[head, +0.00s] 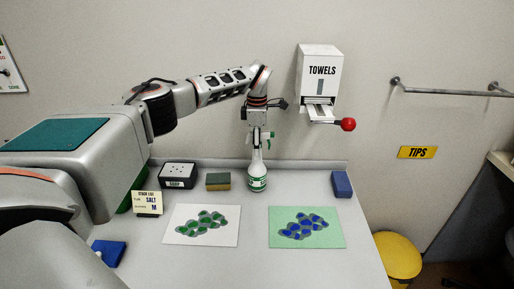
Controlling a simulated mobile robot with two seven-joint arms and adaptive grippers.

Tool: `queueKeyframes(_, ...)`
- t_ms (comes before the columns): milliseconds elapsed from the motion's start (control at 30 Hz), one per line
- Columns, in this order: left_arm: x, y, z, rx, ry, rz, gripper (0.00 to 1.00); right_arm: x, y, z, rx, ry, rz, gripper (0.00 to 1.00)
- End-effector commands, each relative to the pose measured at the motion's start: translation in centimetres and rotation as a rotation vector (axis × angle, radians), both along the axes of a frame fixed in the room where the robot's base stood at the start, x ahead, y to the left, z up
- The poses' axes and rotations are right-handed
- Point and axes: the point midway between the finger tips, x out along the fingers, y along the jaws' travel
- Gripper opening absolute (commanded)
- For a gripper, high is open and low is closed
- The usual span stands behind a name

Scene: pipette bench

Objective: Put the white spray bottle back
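The white spray bottle (257,180) with a green label stands upright at the back middle of the bench, or very close above it. Part of its green spray head shows at its top. My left gripper (259,133) comes down from above, right at the spray head and neck. The fingers are small and overlap the bottle top, so I cannot tell whether they are closed on it. My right gripper is not in view.
A towel dispenser (318,85) with a red-knobbed lever (347,124) hangs right of my arm.

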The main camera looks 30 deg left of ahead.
Motion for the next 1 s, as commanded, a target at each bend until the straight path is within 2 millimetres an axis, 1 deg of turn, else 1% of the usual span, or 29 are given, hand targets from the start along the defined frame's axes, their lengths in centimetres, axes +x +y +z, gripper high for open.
queueKeyframes(133, 0.0, 0.0, 0.4, -0.001, -0.001, 0.000, 0.38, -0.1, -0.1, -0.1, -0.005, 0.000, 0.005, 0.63)
queueKeyframes(233, 0.1, 0.0, 1.5, 0.001, -0.003, 0.000, 0.38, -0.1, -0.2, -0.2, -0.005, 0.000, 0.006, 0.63)
queueKeyframes(367, 0.1, 0.0, 3.9, 0.001, -0.005, 0.000, 0.38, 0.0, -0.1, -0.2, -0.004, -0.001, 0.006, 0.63)
queueKeyframes(600, 0.1, 0.0, 8.9, 0.001, -0.003, 0.000, 0.38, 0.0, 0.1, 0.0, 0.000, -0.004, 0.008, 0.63)
queueKeyframes(700, 0.1, 0.0, 10.4, 0.000, -0.002, 0.001, 0.38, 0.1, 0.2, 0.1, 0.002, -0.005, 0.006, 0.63)
queueKeyframes(833, 0.0, 0.0, 11.7, 0.000, -0.001, 0.000, 0.38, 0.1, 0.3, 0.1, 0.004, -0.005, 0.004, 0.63)
queueKeyframes(1000, 0.0, 0.0, 12.3, -0.001, 0.000, 0.001, 0.38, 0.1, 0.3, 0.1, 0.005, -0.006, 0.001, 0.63)
